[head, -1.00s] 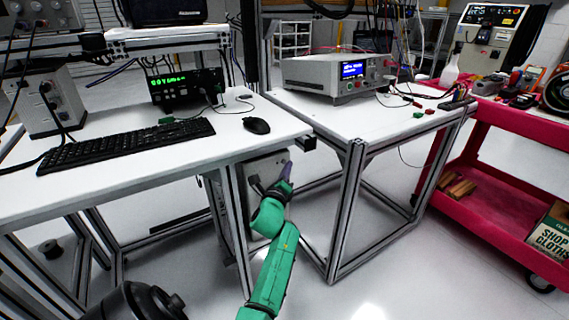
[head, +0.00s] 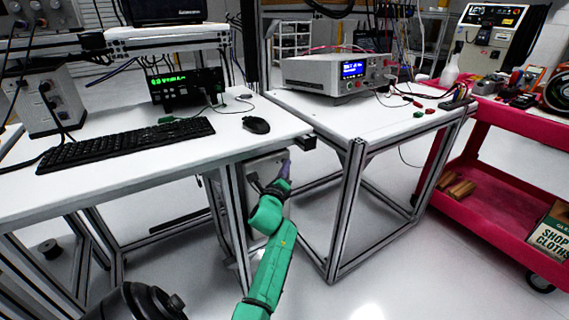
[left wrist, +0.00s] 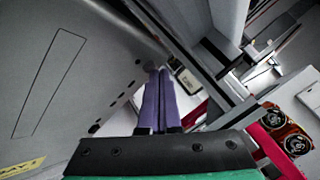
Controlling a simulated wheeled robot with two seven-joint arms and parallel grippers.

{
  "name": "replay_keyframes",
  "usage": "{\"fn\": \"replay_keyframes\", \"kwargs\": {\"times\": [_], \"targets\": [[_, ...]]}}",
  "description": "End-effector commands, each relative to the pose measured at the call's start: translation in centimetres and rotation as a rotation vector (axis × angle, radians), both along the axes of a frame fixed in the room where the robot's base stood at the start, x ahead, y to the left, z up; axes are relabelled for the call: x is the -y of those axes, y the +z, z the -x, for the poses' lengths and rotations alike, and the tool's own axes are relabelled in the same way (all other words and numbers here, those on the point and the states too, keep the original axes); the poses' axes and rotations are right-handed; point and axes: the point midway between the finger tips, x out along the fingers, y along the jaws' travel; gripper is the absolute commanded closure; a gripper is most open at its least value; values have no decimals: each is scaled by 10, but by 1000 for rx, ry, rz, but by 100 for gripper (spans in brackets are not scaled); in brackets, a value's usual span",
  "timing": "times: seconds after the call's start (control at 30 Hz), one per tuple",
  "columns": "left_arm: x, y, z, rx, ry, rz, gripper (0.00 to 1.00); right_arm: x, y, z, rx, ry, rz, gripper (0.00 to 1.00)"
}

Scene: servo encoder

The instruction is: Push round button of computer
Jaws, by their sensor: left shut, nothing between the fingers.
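The computer (head: 262,168) is a grey case under the right end of the left table, partly hidden by the table leg and my arm. My left gripper (head: 286,167), with purple fingers on a green arm, is beside the case, just below the table edge. In the left wrist view a large grey panel (left wrist: 75,70), which looks like the case, fills the left side. The purple fingers (left wrist: 160,78) are together and empty, close to the panel's right edge. A small dark round spot (left wrist: 94,128) lies on that edge; I cannot tell whether it is the round button.
The left table (head: 220,150) carries a keyboard (head: 125,145) and mouse (head: 256,125). Its metal leg (head: 240,225) stands close to my left arm. A second table (head: 350,115) with an instrument stands to the right. A red cart (head: 490,225) is at the far right.

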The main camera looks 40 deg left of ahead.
Motion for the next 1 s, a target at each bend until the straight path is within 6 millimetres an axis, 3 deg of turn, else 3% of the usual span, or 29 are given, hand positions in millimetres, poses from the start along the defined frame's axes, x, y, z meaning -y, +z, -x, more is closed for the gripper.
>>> {"fn": "replay_keyframes", "kwargs": {"times": [0.47,1.0], "targets": [[-1,0,0,1,1,0,100,-1,-1,0,1,-1,-1,50],[18,-1,5,0,-1,1,100,0,-4,0,0,0,0,50]]}}
